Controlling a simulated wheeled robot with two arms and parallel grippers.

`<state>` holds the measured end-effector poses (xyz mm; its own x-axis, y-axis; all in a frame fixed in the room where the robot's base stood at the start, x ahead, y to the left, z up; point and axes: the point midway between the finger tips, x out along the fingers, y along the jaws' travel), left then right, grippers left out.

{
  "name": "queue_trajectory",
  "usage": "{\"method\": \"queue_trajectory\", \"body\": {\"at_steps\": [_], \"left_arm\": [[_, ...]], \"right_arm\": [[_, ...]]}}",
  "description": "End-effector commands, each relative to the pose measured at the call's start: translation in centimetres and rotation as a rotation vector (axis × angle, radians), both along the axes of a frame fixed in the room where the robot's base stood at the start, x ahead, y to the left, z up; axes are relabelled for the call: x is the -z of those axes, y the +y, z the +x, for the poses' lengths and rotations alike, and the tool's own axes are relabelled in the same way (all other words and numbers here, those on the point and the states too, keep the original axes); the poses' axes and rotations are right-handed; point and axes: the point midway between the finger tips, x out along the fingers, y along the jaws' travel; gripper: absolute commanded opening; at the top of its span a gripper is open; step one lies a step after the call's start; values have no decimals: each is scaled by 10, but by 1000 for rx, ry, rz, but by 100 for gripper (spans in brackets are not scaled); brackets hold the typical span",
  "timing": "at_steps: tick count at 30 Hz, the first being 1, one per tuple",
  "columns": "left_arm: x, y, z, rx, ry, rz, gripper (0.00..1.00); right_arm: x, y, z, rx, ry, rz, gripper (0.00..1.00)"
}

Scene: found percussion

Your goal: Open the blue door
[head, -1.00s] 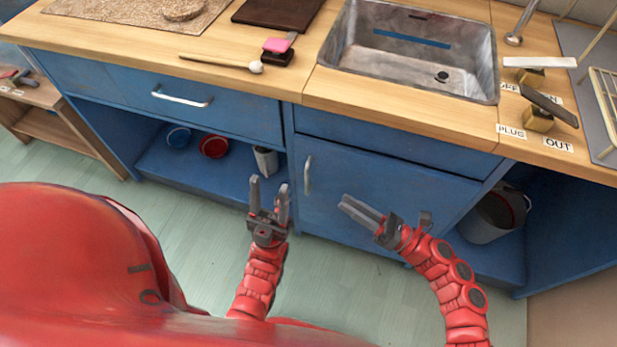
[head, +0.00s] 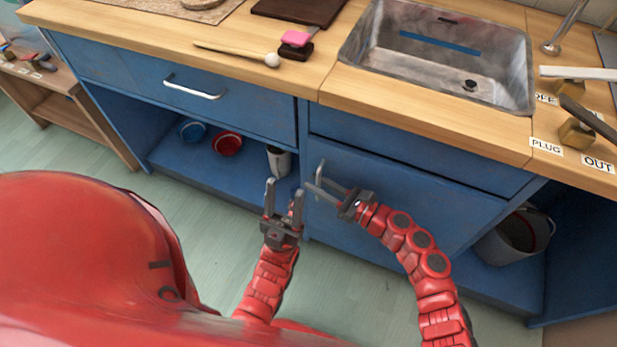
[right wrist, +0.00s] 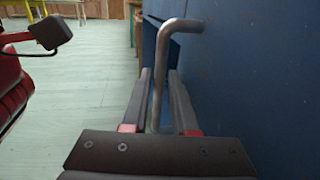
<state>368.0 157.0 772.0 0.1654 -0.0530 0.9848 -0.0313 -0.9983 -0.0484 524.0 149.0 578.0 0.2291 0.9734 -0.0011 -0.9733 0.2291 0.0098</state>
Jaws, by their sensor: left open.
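The blue door (head: 440,203) is the closed panel under the sink. Its upright metal bar handle (head: 320,170) is near the door's left edge. My right gripper (head: 315,182) is at the handle with its fingers apart. In the right wrist view the handle (right wrist: 161,60) runs between the two open fingers, closer to the left one; I cannot tell whether it touches. My left gripper (head: 284,189) is open and empty, left of the handle, in front of the open shelf.
A drawer (head: 235,105) with a bar handle is above the open shelf, which holds a blue bowl (head: 193,131), a red bowl (head: 227,144) and a pale container (head: 279,161). A grey bucket (head: 515,238) stands right of the door. The wooden counter (head: 420,107) overhangs. The floor in front is clear.

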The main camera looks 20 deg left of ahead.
Motion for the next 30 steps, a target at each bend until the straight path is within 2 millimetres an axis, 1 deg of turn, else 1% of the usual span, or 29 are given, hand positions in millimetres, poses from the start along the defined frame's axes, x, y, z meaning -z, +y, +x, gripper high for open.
{"method": "queue_trajectory", "body": {"at_steps": [1, 3, 6, 10, 16, 17, 18, 21, 30], "left_arm": [[0, 0, 0, 0, 0, 0, 50], [0, 0, 0, 0, 0, 0, 50], [0, 0, 0, 0, 0, 0, 50], [0, 0, 0, 0, 0, 0, 50], [0, 0, 0, 0, 0, 0, 50], [0, 0, 0, 0, 0, 0, 50], [0, 0, 0, 0, 0, 0, 50], [0, 0, 0, 0, 0, 0, 50], [0, 0, 0, 0, 0, 0, 50]], "right_arm": [[-1, 9, 1, -4, 0, 2, 26], [-2, 18, 4, -4, -2, 3, 26], [-1, 25, 6, -2, -2, 2, 26], [-1, 29, 7, -1, -2, 1, 26], [0, 29, 7, -1, -1, 1, 26], [0, 29, 7, -1, -1, 1, 24], [0, 29, 7, -1, -1, 1, 17], [0, 29, 7, -1, -1, 1, 0], [-1, 29, 7, 0, 0, 1, 0]]}}
